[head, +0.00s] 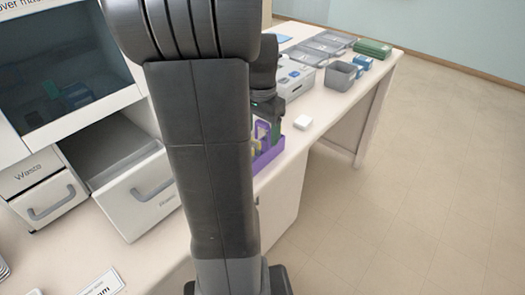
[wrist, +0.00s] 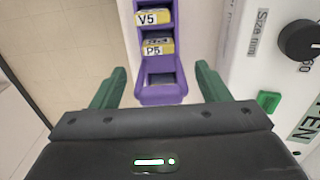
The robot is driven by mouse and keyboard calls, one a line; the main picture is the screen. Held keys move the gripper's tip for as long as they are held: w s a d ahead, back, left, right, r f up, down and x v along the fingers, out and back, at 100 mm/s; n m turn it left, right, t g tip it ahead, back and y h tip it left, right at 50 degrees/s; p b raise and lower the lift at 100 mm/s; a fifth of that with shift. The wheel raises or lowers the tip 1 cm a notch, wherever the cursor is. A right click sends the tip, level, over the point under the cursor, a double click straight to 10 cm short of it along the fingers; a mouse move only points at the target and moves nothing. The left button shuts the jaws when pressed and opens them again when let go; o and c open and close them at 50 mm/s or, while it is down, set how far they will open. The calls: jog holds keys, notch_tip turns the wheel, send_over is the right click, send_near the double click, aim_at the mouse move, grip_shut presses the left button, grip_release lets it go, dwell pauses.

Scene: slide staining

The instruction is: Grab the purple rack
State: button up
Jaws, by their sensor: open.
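The purple rack (wrist: 163,93) stands upright in the wrist view, in line with my gripper. It holds yellow pieces with white labels, V5 (wrist: 153,17) and P5 (wrist: 156,47); the slot nearest me looks empty. My gripper (wrist: 160,82) is open, with one green finger on each side of the rack's near end and gaps between fingers and rack. In the head view the rack (head: 267,157) is partly hidden behind my arm, and the gripper (head: 274,132) is mostly hidden too.
A white machine with a black knob (wrist: 302,39) and a green button (wrist: 268,101) stands close on the right in the wrist view. An open drawer (head: 138,198) is at left.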

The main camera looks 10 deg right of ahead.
jog(key=c, duration=1.3)
jog(key=shift+w, duration=0.1)
